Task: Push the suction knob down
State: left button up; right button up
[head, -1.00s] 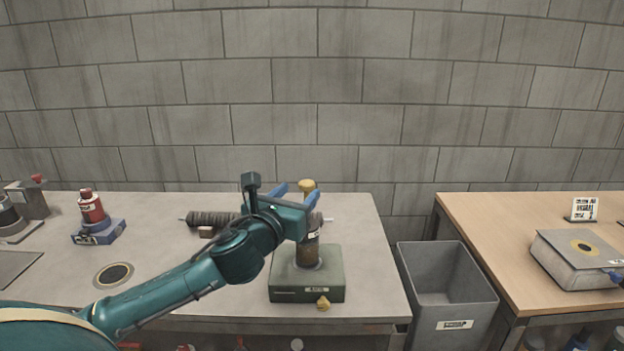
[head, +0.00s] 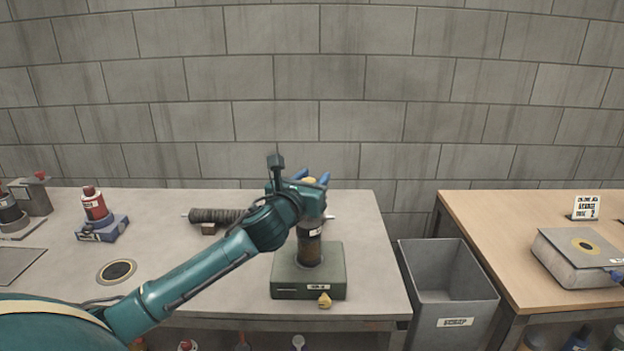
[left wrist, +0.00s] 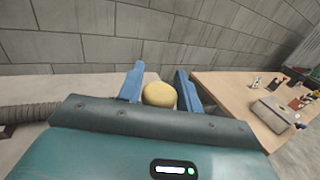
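The suction knob (head: 309,180) is a yellow cap on top of a dark upright tube (head: 309,248), which stands on a green box-shaped base (head: 290,293). My left gripper (head: 312,177) is at the knob, with one blue finger on each side of it. In the left wrist view the round knob (left wrist: 159,95) fills the space between the fingers, which appear to touch its sides. My gripper hides the top of the tube and much of the knob in the head view. My right gripper is in neither view.
A small yellow knob (head: 324,299) sits at the base's front. A dark ribbed hose (head: 213,215) lies behind my arm. A red-capped bottle (head: 93,204) stands in a blue holder at left. A grey bin (head: 450,290) stands between the bench and the wooden table (head: 480,220).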

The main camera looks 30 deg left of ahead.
pick_arm(q)
grip_shut()
jog(key=shift+f+b, duration=0.65)
jog(key=shift+f, duration=2.15)
jog(key=shift+o, duration=0.9)
grip_release()
jog(key=shift+o, duration=1.2)
jog(key=shift+r, duration=0.1)
jog(key=shift+s, duration=0.1)
jog(key=s+d, duration=0.2)
jog(key=s, duration=1.1)
jog(key=shift+b, duration=0.45)
jog(key=shift+w, duration=0.1)
